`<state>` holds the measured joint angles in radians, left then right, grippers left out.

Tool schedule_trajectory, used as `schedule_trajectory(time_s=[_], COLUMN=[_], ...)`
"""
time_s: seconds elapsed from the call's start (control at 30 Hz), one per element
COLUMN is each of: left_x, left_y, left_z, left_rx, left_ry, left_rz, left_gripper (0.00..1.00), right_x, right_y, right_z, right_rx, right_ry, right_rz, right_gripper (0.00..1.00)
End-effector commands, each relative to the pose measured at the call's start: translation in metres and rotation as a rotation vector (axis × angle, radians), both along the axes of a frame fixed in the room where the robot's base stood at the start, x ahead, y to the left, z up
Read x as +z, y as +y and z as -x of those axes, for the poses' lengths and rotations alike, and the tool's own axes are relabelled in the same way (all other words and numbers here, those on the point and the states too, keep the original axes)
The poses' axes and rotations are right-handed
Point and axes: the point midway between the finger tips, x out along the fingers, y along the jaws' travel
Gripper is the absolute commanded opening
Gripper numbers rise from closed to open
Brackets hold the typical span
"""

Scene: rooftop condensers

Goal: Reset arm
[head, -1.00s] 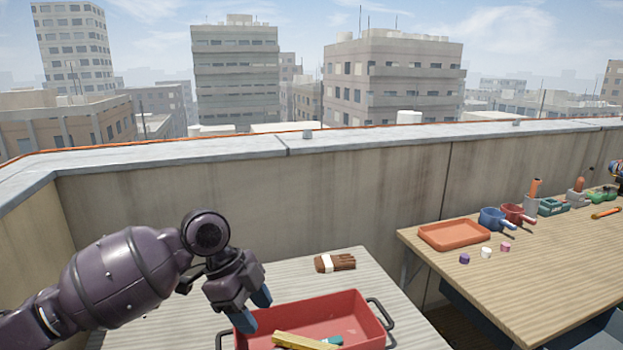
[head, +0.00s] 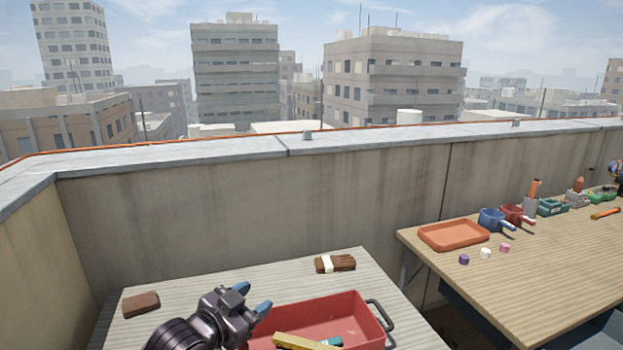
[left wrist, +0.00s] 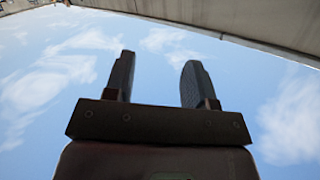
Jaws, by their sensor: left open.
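My left gripper (head: 254,299) is low in the head view, at the left edge of the red tray, with blue fingertips apart and nothing between them. In the left wrist view its two dark fingers (left wrist: 158,82) stand apart against open sky. My left arm comes in from the bottom of the head view. My right gripper is not in view.
The red tray (head: 372,336) on the near table holds a yellow bar (head: 300,342) and a teal item (head: 332,341). A brown block (head: 141,304) and a brown-and-white brush-like item (head: 335,264) lie behind it. An orange tray (head: 453,235) and pots stand on the right table. A concrete parapet (head: 250,215) runs behind.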

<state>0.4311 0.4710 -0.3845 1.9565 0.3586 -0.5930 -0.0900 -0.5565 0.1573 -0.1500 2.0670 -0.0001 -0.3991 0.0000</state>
Motion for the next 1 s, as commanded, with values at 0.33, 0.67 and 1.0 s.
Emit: schedule_trajectory(time_s=[0.33,0.67,1.0], left_x=[-0.076,-0.16,-0.227], left_y=[0.065,0.126,0.155], left_z=[0.073,0.177,0.291], left_rx=[0.24,0.458,0.605], left_ry=[0.026,0.187,0.413], left_rz=[0.102,0.074,0.071], left_gripper=[0.5,0.5,0.5], right_x=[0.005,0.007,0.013], right_y=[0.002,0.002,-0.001], right_z=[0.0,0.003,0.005], right_rx=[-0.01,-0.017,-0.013], right_ry=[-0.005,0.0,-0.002], right_rz=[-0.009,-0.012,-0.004], right_gripper=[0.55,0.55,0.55])
